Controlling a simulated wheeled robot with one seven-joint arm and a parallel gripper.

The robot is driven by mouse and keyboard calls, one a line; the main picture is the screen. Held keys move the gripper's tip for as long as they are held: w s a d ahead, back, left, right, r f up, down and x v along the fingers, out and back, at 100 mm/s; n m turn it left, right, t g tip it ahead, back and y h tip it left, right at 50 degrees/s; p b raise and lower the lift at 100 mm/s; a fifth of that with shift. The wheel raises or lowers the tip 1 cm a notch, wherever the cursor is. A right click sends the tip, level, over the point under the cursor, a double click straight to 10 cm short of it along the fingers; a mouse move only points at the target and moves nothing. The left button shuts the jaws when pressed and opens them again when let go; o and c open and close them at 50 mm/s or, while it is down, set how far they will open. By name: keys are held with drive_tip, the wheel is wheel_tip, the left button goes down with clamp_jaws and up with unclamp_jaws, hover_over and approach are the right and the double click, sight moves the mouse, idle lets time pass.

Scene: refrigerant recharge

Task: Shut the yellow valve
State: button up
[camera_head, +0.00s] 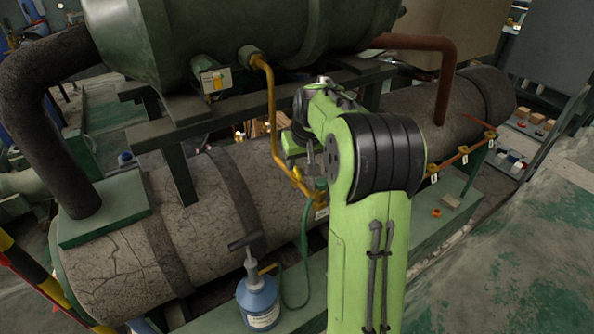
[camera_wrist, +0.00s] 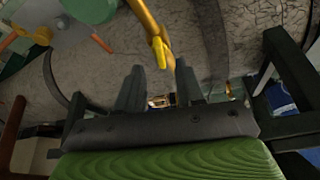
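The yellow valve handle (camera_wrist: 160,52) is a short bright yellow lever beside the yellow pipe (camera_wrist: 146,18) in the wrist view. My gripper (camera_wrist: 158,72) is open, with its two dark fingers apart. The handle lies just beyond the fingertips, roughly between them in the picture; I cannot tell any contact. In the head view the yellow pipe (camera_head: 271,110) drops from the green tank and bends toward the lower right. My gripper (camera_head: 309,160) is at the lower part of this pipe. The arm and gripper partly cover that spot, and I cannot make out the handle clearly there.
A large cracked grey cylinder (camera_head: 215,205) lies behind the pipe, under the green tank (camera_head: 190,35). A green hose (camera_head: 304,250) hangs below. A blue pump bottle (camera_head: 258,302) stands in front. A copper pipe (camera_head: 447,75) is at right. Floor at far right is open.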

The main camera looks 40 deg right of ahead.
sight(297, 170)
drive_tip(key=x, duration=0.3)
drive_tip(key=shift+w+f, duration=0.15)
drive_tip(key=shift+f, duration=0.2)
clamp_jaws()
